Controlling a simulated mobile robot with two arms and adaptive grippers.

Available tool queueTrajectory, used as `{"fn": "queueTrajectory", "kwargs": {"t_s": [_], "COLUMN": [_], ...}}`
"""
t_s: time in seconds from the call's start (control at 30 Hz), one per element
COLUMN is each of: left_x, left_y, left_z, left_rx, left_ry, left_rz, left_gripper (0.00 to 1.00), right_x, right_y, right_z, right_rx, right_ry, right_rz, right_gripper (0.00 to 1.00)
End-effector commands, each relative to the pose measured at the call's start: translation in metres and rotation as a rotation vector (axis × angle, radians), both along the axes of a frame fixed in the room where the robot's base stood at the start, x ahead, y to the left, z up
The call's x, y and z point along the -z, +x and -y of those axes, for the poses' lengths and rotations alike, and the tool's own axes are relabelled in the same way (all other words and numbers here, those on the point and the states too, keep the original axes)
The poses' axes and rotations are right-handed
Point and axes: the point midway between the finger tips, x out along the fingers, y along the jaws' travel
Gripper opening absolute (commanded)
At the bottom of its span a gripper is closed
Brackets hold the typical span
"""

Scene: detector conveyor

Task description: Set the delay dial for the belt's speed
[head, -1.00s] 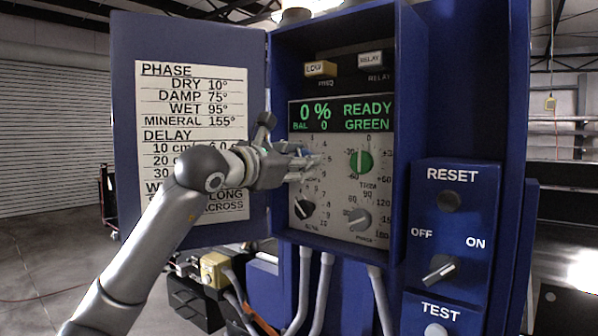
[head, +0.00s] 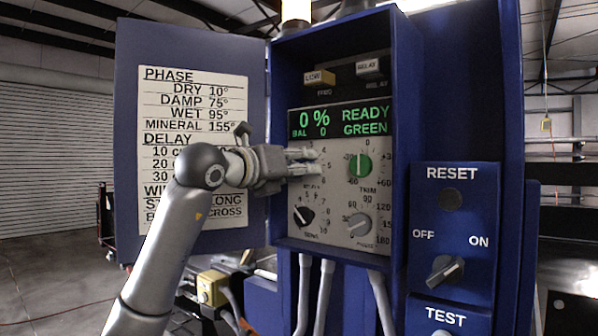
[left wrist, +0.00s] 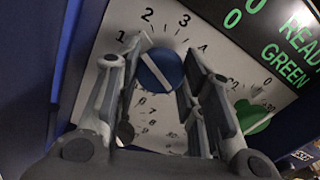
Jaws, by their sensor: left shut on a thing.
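The delay dial (left wrist: 160,72) is a round blue knob with a white line across it, seen in the left wrist view. The line slants from upper left to lower right, its upper end toward the 1 and 2 of the printed scale. My left gripper (head: 316,162) reaches in from the left to the white panel (head: 377,207), its fingers on either side of the dial and shut on it. In the head view the fingers hide the dial. The card (head: 193,110) on the open door lists phase and delay values; the arm covers the delay numbers. My right gripper is not in view.
The green trim knob (head: 359,165) sits close right of my fingers. A black knob (head: 304,215) and a grey knob (head: 358,225) are below. The display (head: 341,121) reads 0 % and READY GREEN. The blue box walls and open door (head: 193,40) flank the arm.

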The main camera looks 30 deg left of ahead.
Motion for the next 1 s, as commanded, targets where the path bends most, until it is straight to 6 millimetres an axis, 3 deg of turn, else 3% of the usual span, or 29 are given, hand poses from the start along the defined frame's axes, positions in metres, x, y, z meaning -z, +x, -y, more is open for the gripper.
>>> {"fn": "queueTrajectory", "kwargs": {"t_s": [0.67,0.7,0.83,1.0], "left_x": [-0.0012,-0.0012,-0.0009,-0.0006], "left_y": [-0.0003,-0.0003,-0.0003,-0.0002], "left_z": [-0.0003,-0.0003,-0.0004,-0.0002], "left_rx": [-0.001,-0.001,-0.001,0.0], "left_ry": [-0.06,-0.06,-0.059,-0.059], "left_rz": [-0.002,-0.002,-0.003,-0.004], "left_gripper": [0.12,0.4,0.57,0.58], "right_x": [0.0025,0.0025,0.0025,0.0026], "right_y": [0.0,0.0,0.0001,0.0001], "right_z": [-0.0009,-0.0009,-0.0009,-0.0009], "right_rx": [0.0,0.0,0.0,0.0], "right_ry": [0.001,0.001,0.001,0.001], "right_rz": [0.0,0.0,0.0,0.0], "right_gripper": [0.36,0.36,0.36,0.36]}}
